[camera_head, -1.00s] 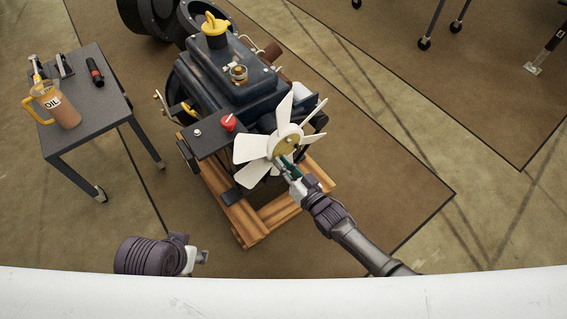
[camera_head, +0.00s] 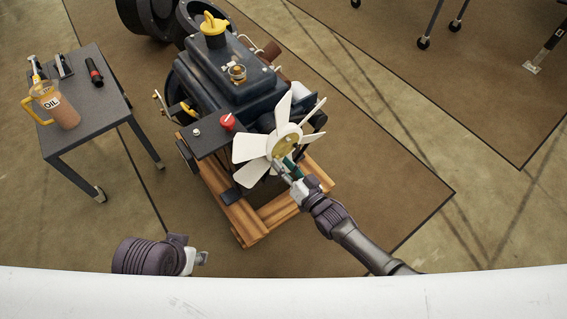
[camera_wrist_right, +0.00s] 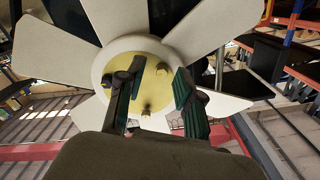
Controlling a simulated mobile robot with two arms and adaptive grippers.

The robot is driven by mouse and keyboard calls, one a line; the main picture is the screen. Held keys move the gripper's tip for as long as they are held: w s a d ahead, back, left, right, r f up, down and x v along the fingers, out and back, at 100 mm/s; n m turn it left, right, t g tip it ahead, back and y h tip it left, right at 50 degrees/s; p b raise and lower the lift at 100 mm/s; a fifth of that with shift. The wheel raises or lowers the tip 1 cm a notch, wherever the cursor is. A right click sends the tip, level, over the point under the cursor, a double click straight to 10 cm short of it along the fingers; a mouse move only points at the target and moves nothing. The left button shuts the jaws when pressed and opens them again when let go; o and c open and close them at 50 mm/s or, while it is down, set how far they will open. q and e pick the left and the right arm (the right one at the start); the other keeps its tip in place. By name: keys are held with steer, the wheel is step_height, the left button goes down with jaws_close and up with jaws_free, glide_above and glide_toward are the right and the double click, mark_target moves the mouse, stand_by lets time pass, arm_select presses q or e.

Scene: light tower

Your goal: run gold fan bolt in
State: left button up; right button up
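The white-bladed fan (camera_head: 252,148) is on the front of the dark engine, and its gold hub plate also shows in the right wrist view (camera_wrist_right: 140,88). Small gold bolt heads (camera_wrist_right: 162,68) sit on the plate; I cannot tell which is the task's bolt or how deep it sits. My right gripper (camera_head: 284,168) is at the hub. In the right wrist view its two fingers (camera_wrist_right: 158,95) are spread in front of the plate, with bolt heads visible in the gap and nothing clearly gripped. My left gripper (camera_head: 200,258) is low at left, away from the engine; its finger opening is unclear.
The engine (camera_head: 225,90) rests on a wooden pallet (camera_head: 245,220). It carries a yellow cap (camera_head: 213,28) and a red knob (camera_head: 227,121). A dark side table (camera_head: 100,105) at left holds an oil jug (camera_head: 62,108) and tools. Bare mat lies right of the engine.

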steer(key=v, duration=1.1)
steer(key=shift+s+d, duration=0.25)
steer(key=shift+s, duration=0.1)
steer(key=shift+a, duration=0.1)
